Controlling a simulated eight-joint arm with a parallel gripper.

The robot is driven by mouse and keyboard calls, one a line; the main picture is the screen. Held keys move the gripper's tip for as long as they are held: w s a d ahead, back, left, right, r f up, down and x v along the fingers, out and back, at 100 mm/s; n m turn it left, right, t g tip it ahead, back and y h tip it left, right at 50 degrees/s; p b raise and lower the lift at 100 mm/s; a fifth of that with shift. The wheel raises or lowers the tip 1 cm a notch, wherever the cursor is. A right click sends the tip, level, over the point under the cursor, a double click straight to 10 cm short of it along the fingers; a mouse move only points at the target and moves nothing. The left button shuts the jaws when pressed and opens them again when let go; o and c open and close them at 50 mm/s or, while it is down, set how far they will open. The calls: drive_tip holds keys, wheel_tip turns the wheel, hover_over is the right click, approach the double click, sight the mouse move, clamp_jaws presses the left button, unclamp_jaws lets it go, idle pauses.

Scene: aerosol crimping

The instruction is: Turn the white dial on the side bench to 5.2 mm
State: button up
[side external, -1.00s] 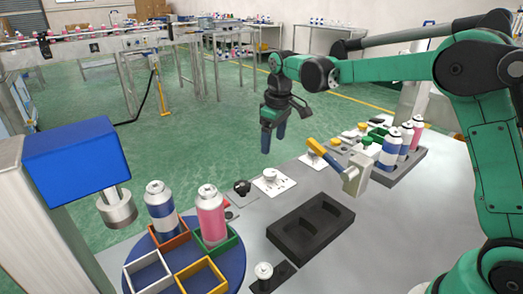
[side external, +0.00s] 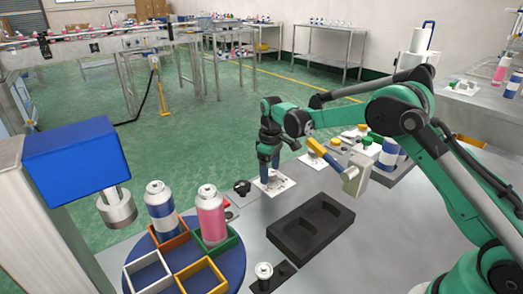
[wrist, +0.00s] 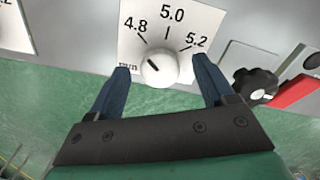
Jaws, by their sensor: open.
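The white dial (wrist: 160,68) sits on a white scale plate (wrist: 186,22) marked 4.8, 5.0 and 5.2, with "mm" partly covered by a finger. The dark mark on its knob points to the upper left, toward the 4.8 side. My gripper (wrist: 160,65) is open, its two blue fingers on either side of the dial with gaps visible between them and the knob. In the side external view my gripper (side external: 269,172) points down over the plate (side external: 286,184), and the fingers largely hide the dial.
A black knob (wrist: 255,86) and a red part (wrist: 296,92) lie right of the dial in the wrist view. In the side external view, a yellow-handled lever (side external: 323,154) and an empty black tray (side external: 297,238) stand nearby. A blue turntable (side external: 232,262) carries cans.

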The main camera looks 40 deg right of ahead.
drive_tip(key=shift+c, duration=0.2)
clamp_jaws()
drive_tip(key=m, duration=0.4)
drive_tip(key=shift+m, duration=0.3)
drive_tip(key=m, duration=1)
drive_tip(key=shift+m, duration=2.6)
